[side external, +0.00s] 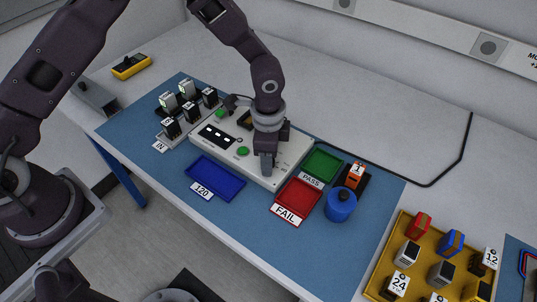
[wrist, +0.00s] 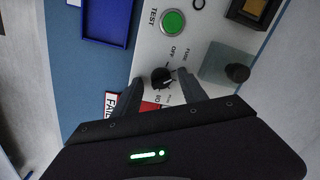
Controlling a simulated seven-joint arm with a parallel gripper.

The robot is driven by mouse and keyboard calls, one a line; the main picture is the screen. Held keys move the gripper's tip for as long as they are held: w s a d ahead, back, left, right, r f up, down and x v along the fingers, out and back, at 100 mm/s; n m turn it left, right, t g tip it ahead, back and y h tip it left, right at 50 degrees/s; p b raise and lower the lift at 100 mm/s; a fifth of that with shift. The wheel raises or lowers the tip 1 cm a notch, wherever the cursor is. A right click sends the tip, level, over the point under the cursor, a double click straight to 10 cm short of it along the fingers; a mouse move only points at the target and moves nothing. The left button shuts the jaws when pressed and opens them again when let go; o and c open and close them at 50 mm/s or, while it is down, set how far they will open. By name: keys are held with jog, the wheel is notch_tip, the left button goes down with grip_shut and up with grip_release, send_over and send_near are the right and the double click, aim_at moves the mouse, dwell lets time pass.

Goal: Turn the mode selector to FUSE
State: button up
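The mode selector is a small black knob (wrist: 162,77) on the white tester panel (side external: 205,142), seen in the wrist view with OFF and FUSE printed near it. It has a small light mark, but I cannot tell exactly which label it points at. My gripper (wrist: 159,82) is open, with one dark finger on each side of the knob and gaps showing between. In the side view my gripper (side external: 267,170) points down over the right part of the panel and hides the knob. Whether a finger touches the knob I cannot tell.
A green TEST button (wrist: 173,22) and a grey block with a black knob (wrist: 237,73) are near the selector. A blue tray (side external: 215,178), red FAIL tray (side external: 298,200), green PASS tray (side external: 322,166) and blue cylinder (side external: 341,206) surround the tester.

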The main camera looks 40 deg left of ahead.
jog(key=shift+r, duration=0.1)
jog(key=r, duration=0.7)
jog(key=shift+s+d, duration=0.1)
jog(key=shift+s, duration=0.1)
jog(key=shift+r, duration=0.3)
jog(key=s+a+r+n+t, duration=0.1)
jog(key=s+a+r+n, duration=0.3)
jog(key=r, duration=0.5)
jog(key=s+a+r+n+t, duration=0.2)
jog(key=s+a+r, duration=0.4)
jog(key=r, duration=0.3)
jog(key=s+a+r+n+t, duration=0.1)
jog(key=s+n, duration=0.2)
jog(key=s, duration=0.4)
jog(key=s+a+r+n+t, duration=0.1)
jog(key=s+a+r+n, duration=0.1)
jog(key=s, duration=0.5)
jog(key=shift+s+a+r+n, duration=0.25)
jog(key=shift+n, duration=0.35)
